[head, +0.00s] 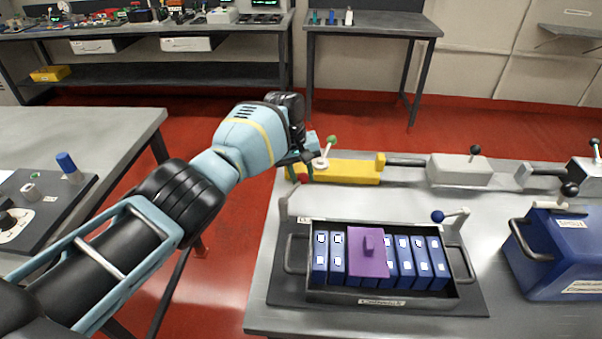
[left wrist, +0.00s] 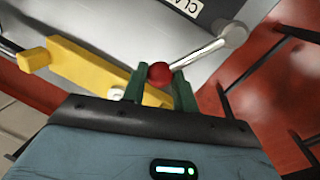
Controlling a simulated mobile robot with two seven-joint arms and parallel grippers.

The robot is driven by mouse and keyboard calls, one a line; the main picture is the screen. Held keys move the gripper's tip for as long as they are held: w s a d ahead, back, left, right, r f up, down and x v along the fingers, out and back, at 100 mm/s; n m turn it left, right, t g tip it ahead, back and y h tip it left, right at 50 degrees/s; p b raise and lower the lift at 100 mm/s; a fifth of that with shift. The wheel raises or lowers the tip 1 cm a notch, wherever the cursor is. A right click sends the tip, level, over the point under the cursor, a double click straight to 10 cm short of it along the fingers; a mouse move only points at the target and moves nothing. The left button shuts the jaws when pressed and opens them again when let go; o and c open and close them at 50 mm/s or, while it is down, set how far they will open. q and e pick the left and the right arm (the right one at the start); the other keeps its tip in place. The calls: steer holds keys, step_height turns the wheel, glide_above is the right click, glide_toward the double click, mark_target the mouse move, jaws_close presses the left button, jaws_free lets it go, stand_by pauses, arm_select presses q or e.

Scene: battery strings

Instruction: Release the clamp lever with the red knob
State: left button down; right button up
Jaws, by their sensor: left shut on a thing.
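The clamp lever (left wrist: 200,52) is a pale rod ending in a red knob (left wrist: 160,74), running up and right to a round pivot in the left wrist view. In the head view the red knob (head: 302,178) shows just below my left gripper (head: 304,171), above the table's left edge. The lever's mount (head: 284,207) stands at the left of the battery tray. My left gripper (left wrist: 160,88) has its green fingers on either side of the red knob and is shut on it. My right gripper is not in view.
The battery tray (head: 381,297) holds several blue cells with a purple block (head: 368,254) on top. A second lever with a blue knob (head: 438,216) is at its right. A yellow fixture (head: 350,172) with a green-knobbed lever lies behind. A blue case (head: 560,255) stands right.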

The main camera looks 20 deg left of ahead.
arm_select(q)
steer(key=shift+a, duration=0.3)
steer(key=c, duration=1.1)
jaws_free()
steer(key=shift+r, duration=0.15)
steer(key=shift+r, duration=0.35)
step_height(320, 180, up, 7)
steer(key=a+p, duration=0.1)
steer(key=p, duration=0.1)
steer(key=shift+s+a, duration=0.2)
steer(key=shift+s, duration=0.1)
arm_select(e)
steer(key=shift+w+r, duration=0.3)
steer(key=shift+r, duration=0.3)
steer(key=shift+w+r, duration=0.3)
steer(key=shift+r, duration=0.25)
arm_select(q)
steer(key=shift+f, duration=0.25)
